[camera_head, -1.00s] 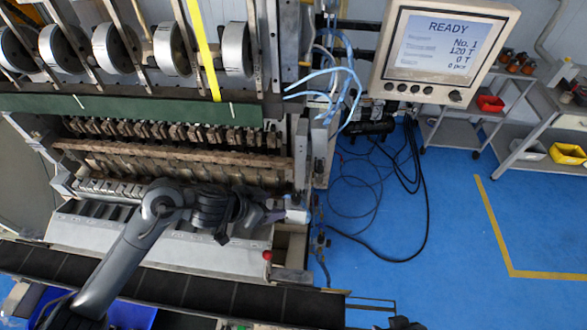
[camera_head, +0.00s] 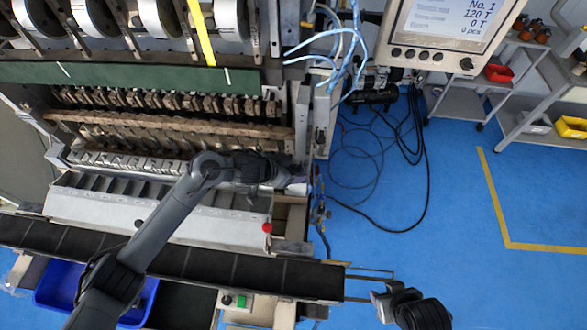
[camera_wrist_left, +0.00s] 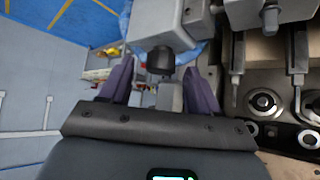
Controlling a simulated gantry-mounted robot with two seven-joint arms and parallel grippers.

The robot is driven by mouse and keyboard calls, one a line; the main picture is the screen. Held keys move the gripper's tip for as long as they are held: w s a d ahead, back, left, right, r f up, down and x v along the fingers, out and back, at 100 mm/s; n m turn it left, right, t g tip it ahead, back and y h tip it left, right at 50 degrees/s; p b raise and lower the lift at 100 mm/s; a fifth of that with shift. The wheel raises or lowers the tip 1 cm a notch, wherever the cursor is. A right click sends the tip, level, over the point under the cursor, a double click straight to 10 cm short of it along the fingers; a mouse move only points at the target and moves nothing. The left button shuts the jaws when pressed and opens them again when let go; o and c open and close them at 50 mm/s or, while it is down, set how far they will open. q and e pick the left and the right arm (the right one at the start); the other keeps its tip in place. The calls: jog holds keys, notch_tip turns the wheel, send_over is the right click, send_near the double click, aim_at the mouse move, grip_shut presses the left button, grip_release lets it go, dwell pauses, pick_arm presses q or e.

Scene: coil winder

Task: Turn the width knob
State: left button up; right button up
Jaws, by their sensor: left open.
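In the left wrist view a dark cylindrical knob (camera_wrist_left: 160,60) projects from a grey block (camera_wrist_left: 157,22). I take it to be the width knob. My left gripper (camera_wrist_left: 160,74) is open, with a purple finger on each side of the knob and visible gaps between. I cannot tell how deep the fingers reach. In the head view my left gripper (camera_head: 283,176) is at the right end of the coil winder (camera_head: 130,215), by a small whitish block (camera_head: 297,188); the knob is hidden there. My right gripper (camera_head: 380,296) hangs low at the right over the blue floor, its opening unclear.
A red ball-topped lever (camera_head: 267,228) stands just below the left gripper. A screen panel (camera_head: 433,55) hangs at the upper right, with blue hoses (camera_head: 352,55) beside it. A dark conveyor strip (camera_head: 200,265) runs along the front.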

pick_arm(q)
jog(key=shift+w+d+f, duration=0.15)
jog(key=shift+d+f, duration=0.05)
jog(key=shift+f, duration=0.1)
jog(key=c, duration=1)
jog(key=shift+d+r+n+t+y+p, duration=0.15)
jog(key=shift+n+t+y+p, duration=0.4)
jog(key=shift+n+p, duration=0.6)
jog(key=shift+c, duration=0.2)
jog(key=shift+s+n+t+y+p, duration=0.2)
jog(key=shift+n+t+y+p, duration=0.25)
jog(key=shift+n+p, duration=0.2)
jog(key=shift+d+n+y, duration=0.15)
jog(key=shift+n+y, duration=0.15)
jog(key=shift+n, duration=0.1)
jog(key=shift+f+n+t+y, duration=0.2)
jog(key=shift+n+t+y, duration=0.2)
jog(key=shift+n+y, duration=0.4)
jog(key=shift+d+n+t+y+b, duration=0.15)
jog(key=shift+n+t+y+b, duration=0.15)
jog(key=shift+n+y+b, duration=1.2)
jog(key=shift+n+p, duration=0.45)
jog(key=shift+n, duration=0.05)
